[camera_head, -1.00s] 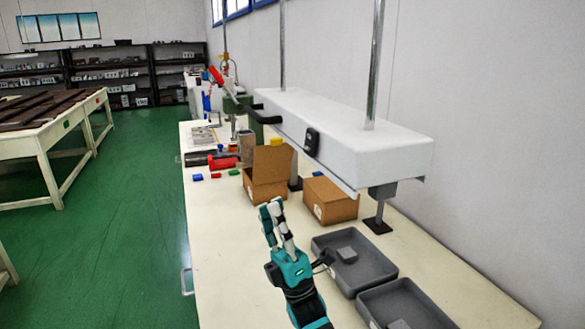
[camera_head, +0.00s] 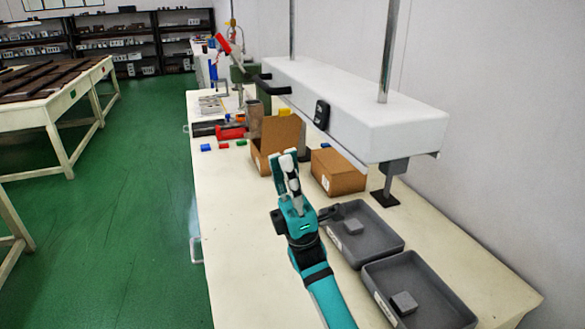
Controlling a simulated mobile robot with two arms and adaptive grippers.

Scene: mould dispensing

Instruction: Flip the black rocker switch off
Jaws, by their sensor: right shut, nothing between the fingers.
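The black rocker switch (camera_head: 322,115) sits on the front face of a long white housing (camera_head: 345,108) above the table. Which way the rocker is pressed is too small to tell. My right gripper (camera_head: 288,158), teal and black with pale fingertips, is shut and empty. In the picture it lies below and left of the switch, apart from it, with its fingers pointing up in front of the cardboard boxes. My left gripper is not in view.
An open cardboard box (camera_head: 276,140) and a closed one (camera_head: 338,171) stand below the housing. Two grey trays (camera_head: 385,252) lie beside my right arm.

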